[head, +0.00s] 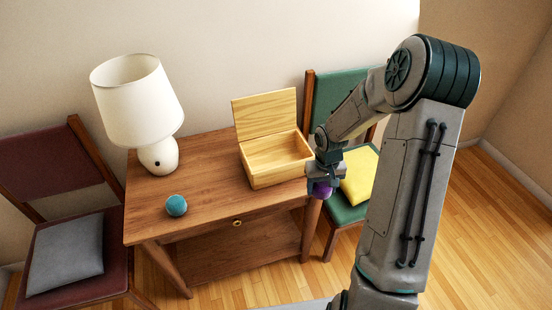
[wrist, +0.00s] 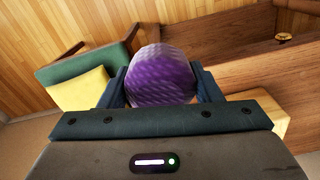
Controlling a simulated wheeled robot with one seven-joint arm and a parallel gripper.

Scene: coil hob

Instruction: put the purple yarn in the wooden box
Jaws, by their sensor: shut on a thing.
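The purple yarn (wrist: 161,76) is a round ball held between the two fingers of my gripper (wrist: 161,88) in the wrist view. In the head view my gripper (head: 321,184) is shut on the purple yarn (head: 321,190), just right of the table's right edge. The wooden box (head: 270,180) stands on the table with its lid (head: 265,113) raised at the back, and its inside looks empty. The yarn is to the right of the box and apart from it.
The wooden table (head: 205,200) also carries a white lamp (head: 140,105) and a teal ball (head: 176,206). A green chair (head: 341,90) with a yellow cushion (head: 360,175) stands behind my arm. A dark red chair (head: 45,165) with a grey cushion (head: 65,253) is at left.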

